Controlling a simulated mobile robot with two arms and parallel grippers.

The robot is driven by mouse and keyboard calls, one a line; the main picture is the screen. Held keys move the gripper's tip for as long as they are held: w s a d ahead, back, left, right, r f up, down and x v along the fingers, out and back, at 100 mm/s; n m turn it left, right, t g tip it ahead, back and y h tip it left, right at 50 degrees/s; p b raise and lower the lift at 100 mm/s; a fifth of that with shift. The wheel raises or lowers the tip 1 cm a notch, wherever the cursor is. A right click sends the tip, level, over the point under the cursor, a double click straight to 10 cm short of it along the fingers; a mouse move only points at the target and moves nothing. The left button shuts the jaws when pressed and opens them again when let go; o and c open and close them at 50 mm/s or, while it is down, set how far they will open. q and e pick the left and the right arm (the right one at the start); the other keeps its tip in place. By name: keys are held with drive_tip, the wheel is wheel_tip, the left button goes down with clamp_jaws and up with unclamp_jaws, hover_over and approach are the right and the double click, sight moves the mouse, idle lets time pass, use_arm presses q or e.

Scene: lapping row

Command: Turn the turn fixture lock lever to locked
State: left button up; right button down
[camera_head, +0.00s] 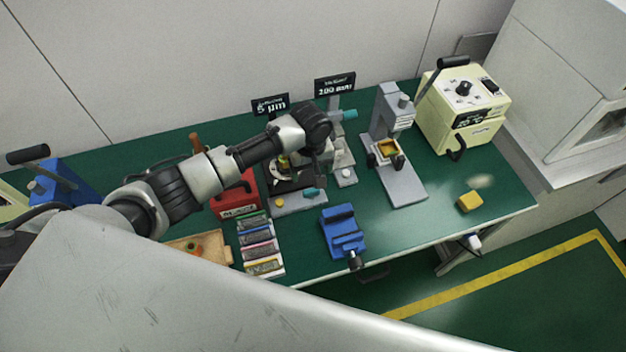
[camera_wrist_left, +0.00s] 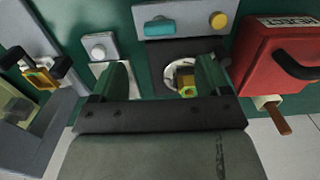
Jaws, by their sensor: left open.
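The fixture (camera_head: 290,203) with a grey front plate stands mid-table behind the blue vise. A teal lever (camera_head: 312,192) lies on its plate, beside a yellow button (camera_head: 282,202). In the left wrist view the teal lever (camera_wrist_left: 160,26) lies roughly sideways, left of the yellow button (camera_wrist_left: 218,20). A round seat with a yellow-brown part (camera_wrist_left: 186,82) sits on the dark fixture body. My left gripper (camera_wrist_left: 165,80) is open, its fingers above the fixture, apart from the teal lever. In the head view my left wrist hides part of the fixture. My right gripper is not in view.
A red box (camera_head: 236,195) stands left of the fixture. The blue vise (camera_head: 343,232) and a rack of coloured strips (camera_head: 260,245) are in front. A grey press (camera_head: 402,180), cream control box (camera_head: 462,110) and yellow block (camera_head: 470,201) are to the right. The front right of the table is mostly clear.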

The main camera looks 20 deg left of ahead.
sight(311, 189)
use_arm(q)
drive_tip(key=f, duration=0.1)
drive_tip(key=s+f, duration=0.1)
drive_tip(key=f, duration=0.1)
drive_tip(key=shift+f, duration=0.15)
drive_tip(key=shift+w+f, duration=0.2)
drive_tip(key=shift+f, duration=0.75)
drive_tip(key=f, duration=0.3)
drive_tip(key=shift+w, duration=0.3)
drive_tip(key=shift+f, duration=0.3)
drive_tip(key=shift+c, duration=1.8)
drive_tip(key=shift+s, duration=0.1)
drive_tip(key=c, duration=0.6)
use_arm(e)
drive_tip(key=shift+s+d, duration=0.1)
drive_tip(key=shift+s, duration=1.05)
